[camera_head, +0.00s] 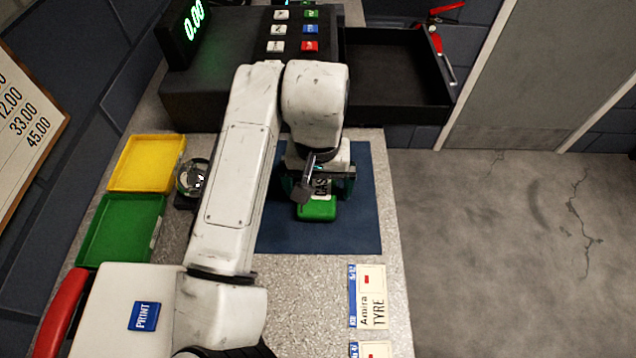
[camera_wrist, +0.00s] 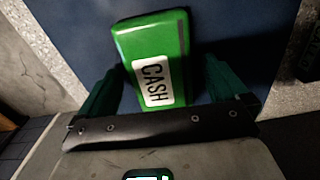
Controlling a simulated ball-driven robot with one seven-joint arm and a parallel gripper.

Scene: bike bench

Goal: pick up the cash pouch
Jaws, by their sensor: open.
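The cash pouch (camera_head: 317,210) is green with a white label reading CASH. It lies on a dark blue mat (camera_head: 358,228) on the counter. In the wrist view the pouch (camera_wrist: 150,55) lies ahead of my gripper, its labelled end reaching between the two dark green fingers. My gripper (camera_head: 322,186) is open over the pouch's far part, with a finger on each side; it also shows in the wrist view (camera_wrist: 170,92). I cannot tell whether the fingers touch the pouch. My arm hides part of the mat.
A cash register (camera_head: 230,75) with an open, empty-looking black drawer (camera_head: 395,75) stands behind the mat. Yellow (camera_head: 147,163) and green (camera_head: 120,230) trays lie at left, by a bell-like item (camera_head: 193,178). A white printer (camera_head: 120,300) and tags (camera_head: 367,297) are nearer.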

